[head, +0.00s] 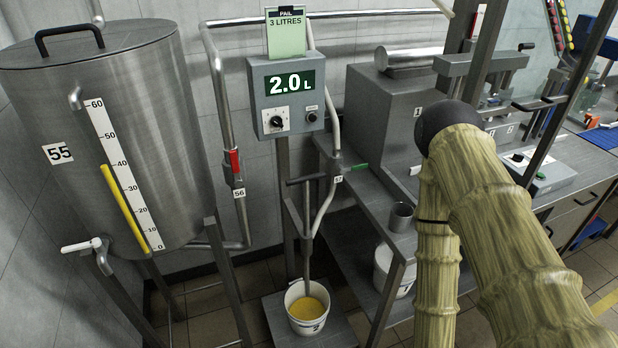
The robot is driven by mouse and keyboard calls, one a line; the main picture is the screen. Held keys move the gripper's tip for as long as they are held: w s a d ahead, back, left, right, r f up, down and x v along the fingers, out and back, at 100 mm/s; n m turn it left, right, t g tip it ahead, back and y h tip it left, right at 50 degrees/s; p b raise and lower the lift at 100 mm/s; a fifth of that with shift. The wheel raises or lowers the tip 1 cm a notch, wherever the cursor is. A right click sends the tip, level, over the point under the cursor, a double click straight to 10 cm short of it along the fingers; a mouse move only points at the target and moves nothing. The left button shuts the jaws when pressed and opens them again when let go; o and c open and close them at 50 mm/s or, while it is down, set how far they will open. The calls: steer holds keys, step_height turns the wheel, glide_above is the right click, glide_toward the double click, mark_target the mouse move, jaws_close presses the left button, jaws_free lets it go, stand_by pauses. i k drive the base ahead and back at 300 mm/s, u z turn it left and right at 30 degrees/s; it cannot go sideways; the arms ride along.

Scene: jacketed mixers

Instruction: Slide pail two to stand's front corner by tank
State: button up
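A white pail (307,306) holding yellow liquid stands upright on a low grey platform (345,333), below the pipe end of the dosing post. A second white pail (381,262) stands on the lower shelf of the bench at right, partly hidden by the bench leg. The large steel tank (150,150), marked 55, stands at left with a scale and a yellow level bar. My sleeved arm fills the right; my gripper is out of the picture.
A display box (287,92) reads 2.0 L under a green card (286,33) saying PAIL 3 LITRES. Pipes with a red-handled valve (234,161) and a green-handled valve (357,167) flank the post. A metal cup (401,217) sits on the bench. Tank legs stand left of the platform.

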mark_target(307, 315)
steer(key=u, duration=0.05)
steer(key=k, duration=0.5)
steer(key=z, duration=1.65)
steer(key=i, duration=0.75)
steer(key=u, duration=2.85)
steer(key=i, duration=0.5)
steer(key=z, duration=0.25)
